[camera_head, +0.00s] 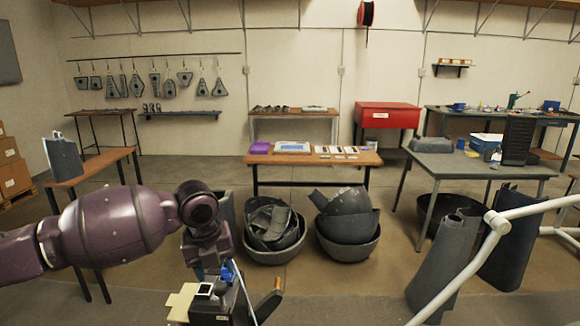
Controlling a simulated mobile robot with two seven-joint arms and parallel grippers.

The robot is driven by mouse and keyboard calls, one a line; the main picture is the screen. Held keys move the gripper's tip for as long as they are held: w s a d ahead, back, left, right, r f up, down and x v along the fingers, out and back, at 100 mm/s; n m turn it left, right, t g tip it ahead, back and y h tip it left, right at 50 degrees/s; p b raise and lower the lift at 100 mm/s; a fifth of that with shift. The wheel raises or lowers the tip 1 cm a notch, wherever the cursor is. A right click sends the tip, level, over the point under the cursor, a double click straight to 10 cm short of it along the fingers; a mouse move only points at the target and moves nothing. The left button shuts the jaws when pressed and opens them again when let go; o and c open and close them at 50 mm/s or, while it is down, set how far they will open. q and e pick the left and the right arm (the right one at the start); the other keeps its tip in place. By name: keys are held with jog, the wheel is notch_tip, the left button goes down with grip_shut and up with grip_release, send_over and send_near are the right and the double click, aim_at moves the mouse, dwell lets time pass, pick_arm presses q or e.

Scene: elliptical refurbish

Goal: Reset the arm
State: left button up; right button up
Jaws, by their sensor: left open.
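My left arm comes in from the left, dark purple, and bends down at its dark wrist. My left gripper (226,300) is at the bottom of the view, left of centre, and points downward. Its jaws are open, and I see nothing clearly held between them. Its lower part is cut off by the picture's bottom edge. My right arm and right gripper do not show.
A white tubular frame (497,222) rises at the right. Curved grey shells (440,262) stand beside it. Grey bowls of scrap (275,254) (347,247) sit ahead before a wooden table (312,158). A narrow table (88,166) stands at the left; a grey table (478,165) stands right.

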pick_arm(q)
jog(key=w+d+r+n+t+h, duration=0.55)
jog(key=d+n+t, duration=0.25)
jog(key=d+n, duration=0.25)
jog(key=s+a+f+n+t+y, duration=0.3)
jog(key=s+a+f+n+t, duration=0.3)
jog(key=s+a+f+n, duration=1.25)
jog(key=s+a+f+n+g+y, duration=0.1)
jog(key=s+a+f+g, duration=0.1)
jog(key=s+f, duration=0.5)
jog(key=s+a+f+n+g+y, duration=0.1)
jog(key=s+a+f+g+y, duration=0.1)
jog(key=s+f, duration=0.5)
jog(key=shift+s+f, duration=0.25)
jog(key=shift+s, duration=0.95)
jog(key=shift+d+y, duration=0.1)
jog(key=shift+y, duration=0.15)
